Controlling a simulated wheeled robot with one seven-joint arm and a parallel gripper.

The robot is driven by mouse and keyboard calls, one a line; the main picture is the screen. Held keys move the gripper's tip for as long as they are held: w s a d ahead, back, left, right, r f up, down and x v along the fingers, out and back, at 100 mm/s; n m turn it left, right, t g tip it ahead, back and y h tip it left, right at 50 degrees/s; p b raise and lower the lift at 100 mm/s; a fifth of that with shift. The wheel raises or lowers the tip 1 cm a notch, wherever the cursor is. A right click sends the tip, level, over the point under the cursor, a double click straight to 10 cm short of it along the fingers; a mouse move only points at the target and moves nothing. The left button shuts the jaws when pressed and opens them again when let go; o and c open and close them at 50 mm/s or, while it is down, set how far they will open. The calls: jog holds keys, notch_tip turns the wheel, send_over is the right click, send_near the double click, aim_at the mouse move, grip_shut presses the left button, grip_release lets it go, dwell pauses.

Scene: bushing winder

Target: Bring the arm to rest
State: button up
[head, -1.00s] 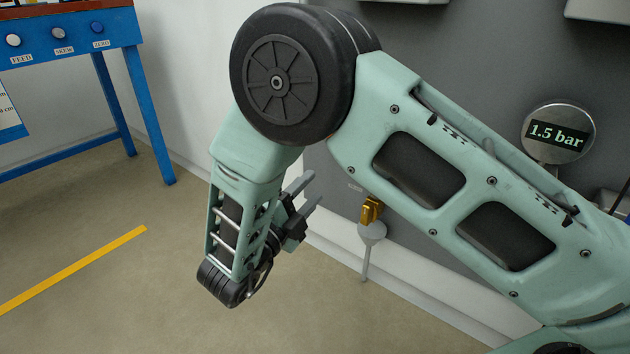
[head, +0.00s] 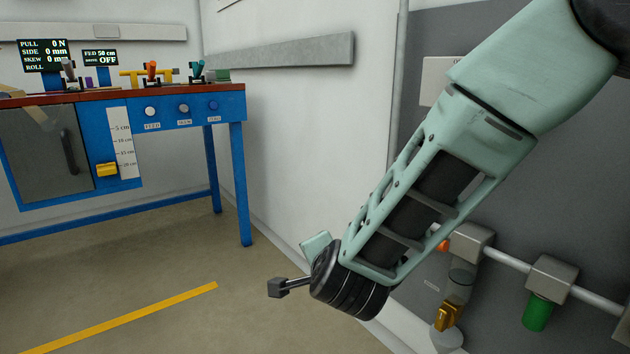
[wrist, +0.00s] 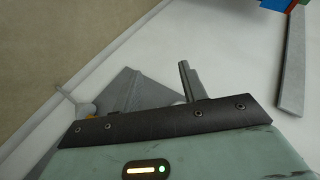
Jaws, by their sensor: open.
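My gripper (head: 280,287) is in the lower middle of the head view, at the end of my pale green forearm. The forearm slopes down and to the left in front of the grey wall panel. A dark finger sticks out to the left, over the floor. In the wrist view, my gripper (wrist: 160,84) shows grey finger parts past a dark edge plate, with the pale wall beyond. The jaws are open and I see nothing held. Part of the hand is hidden behind the forearm's end in the head view.
A blue bench (head: 180,140) with levers, knobs and displays stands at the left. Pipe fittings, including a green bowl (head: 537,312) and a brass part (head: 447,316), sit on the grey panel (head: 590,180) behind my arm. A yellow line (head: 130,316) crosses open floor.

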jog(key=s+r+n+g+y+p, duration=0.1)
jog(key=s+r+n+g+y, duration=0.15)
jog(key=s+n, duration=0.35)
jog(key=s+r+n+g+y+p, duration=0.1)
jog(key=s+n+g, duration=0.3)
jog(key=s, duration=0.3)
jog(key=s+d+r+n+g+h+p, duration=0.1)
jog(key=s+d+n+g+h, duration=0.35)
jog(key=s+d+n, duration=0.7)
jog(key=s+r+m+p, duration=0.1)
jog(key=s+r+p, duration=0.1)
jog(key=r+p, duration=1.7)
jog(key=s+d+r+m+p, duration=0.1)
jog(key=r+p, duration=1.8)
jog(key=shift+s+d, duration=0.25)
jog(key=shift+s, duration=0.15)
